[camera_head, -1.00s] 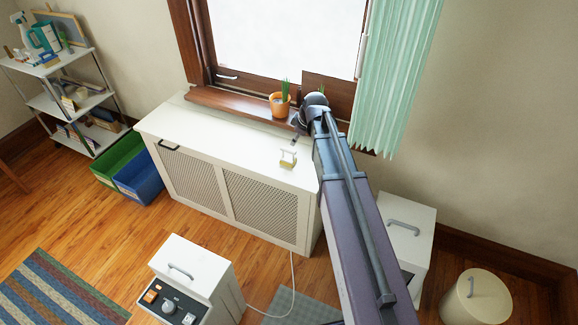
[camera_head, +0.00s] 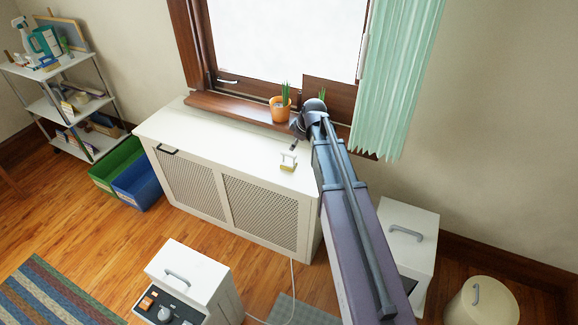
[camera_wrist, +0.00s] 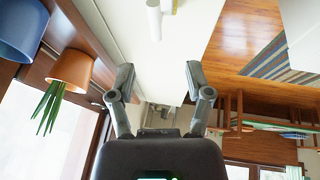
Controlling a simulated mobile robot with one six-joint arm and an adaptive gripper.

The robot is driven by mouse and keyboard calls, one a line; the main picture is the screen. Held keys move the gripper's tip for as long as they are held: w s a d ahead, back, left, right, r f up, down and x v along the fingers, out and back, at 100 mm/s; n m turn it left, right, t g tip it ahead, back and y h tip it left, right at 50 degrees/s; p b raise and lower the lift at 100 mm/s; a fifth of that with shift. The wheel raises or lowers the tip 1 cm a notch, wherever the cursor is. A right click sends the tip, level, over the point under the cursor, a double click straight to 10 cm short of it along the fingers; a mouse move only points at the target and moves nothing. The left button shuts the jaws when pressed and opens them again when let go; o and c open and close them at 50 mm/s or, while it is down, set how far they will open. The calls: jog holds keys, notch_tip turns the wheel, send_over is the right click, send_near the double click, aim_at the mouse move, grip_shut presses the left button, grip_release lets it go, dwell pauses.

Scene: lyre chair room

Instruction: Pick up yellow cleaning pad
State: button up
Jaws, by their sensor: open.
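The yellow cleaning pad (camera_head: 287,168) is a small yellow block with a white handle on top. It rests on the white top of the radiator cabinet (camera_head: 215,138), near the right end. In the wrist view, a white cylindrical part (camera_wrist: 154,20), likely its handle, shows at the top edge, with most of the pad out of frame. My gripper (camera_wrist: 159,75) is open with nothing between its fingers. In the head view it is small and partly hidden by my arm, just above and right of the pad, apart from it.
An orange plant pot (camera_head: 281,108) stands on the windowsill (camera_head: 225,107) behind the cabinet. A blue pot (camera_wrist: 22,28) also shows in the wrist view. A green curtain (camera_head: 395,80) hangs at right. The cabinet top left of the pad is clear.

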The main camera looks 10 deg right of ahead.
aim_at(288, 155)
jog(key=shift+b+x, duration=2.6)
jog(key=shift+x, duration=0.55)
jog(key=shift+w+f, duration=0.15)
jog(key=b+x, duration=0.3)
jog(key=shift+w+d+f, duration=0.1)
jog(key=shift+w+d, duration=0.05)
jog(key=shift+w, duration=0.05)
jog(key=shift+b+x, duration=0.8)
grip_shut()
